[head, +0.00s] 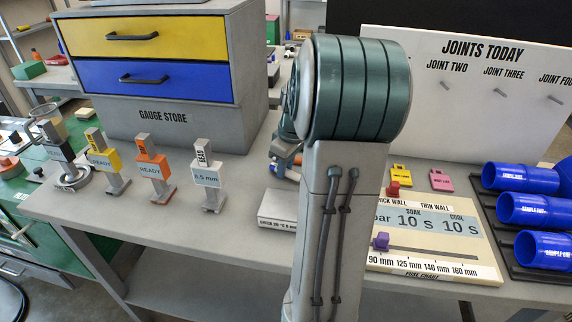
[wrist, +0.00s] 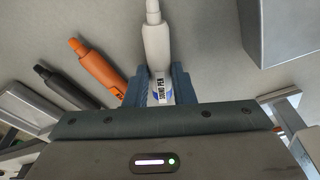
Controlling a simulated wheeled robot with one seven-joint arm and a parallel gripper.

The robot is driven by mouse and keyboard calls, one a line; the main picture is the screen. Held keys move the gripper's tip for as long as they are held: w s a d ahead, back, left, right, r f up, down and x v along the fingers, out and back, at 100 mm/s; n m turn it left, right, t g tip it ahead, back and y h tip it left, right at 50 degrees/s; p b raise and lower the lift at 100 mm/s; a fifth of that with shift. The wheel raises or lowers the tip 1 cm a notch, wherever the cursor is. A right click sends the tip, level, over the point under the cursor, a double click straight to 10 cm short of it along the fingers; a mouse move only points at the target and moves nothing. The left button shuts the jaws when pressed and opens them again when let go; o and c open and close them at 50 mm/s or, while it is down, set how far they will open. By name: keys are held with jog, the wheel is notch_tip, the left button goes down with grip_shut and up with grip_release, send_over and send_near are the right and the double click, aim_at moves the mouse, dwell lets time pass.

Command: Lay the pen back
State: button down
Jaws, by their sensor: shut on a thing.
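A white pen (wrist: 156,42) with a blue-and-white label ending in "PEN" is between the two blue fingers of my gripper (wrist: 160,84) in the wrist view. My gripper is shut on its labelled end, and its narrower end points away from the gripper. An orange pen (wrist: 96,68) and a black pen (wrist: 72,88) lie to its left, apart from it. I cannot tell whether the white pen touches the grey surface. In the head view my arm hides the pens and most of my gripper.
A grey box (wrist: 285,30) stands right of the pen, and a grey tray-like thing (wrist: 24,106) is at left. On the bench are the gauge store (head: 165,117), several small labelled stands, a fuse chart board (head: 430,268) and blue pipe samples (head: 535,209).

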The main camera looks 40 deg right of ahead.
jog(key=shift+f, duration=0.25)
jog(key=c, duration=1.1)
grip_release()
jog(key=shift+c, duration=0.2)
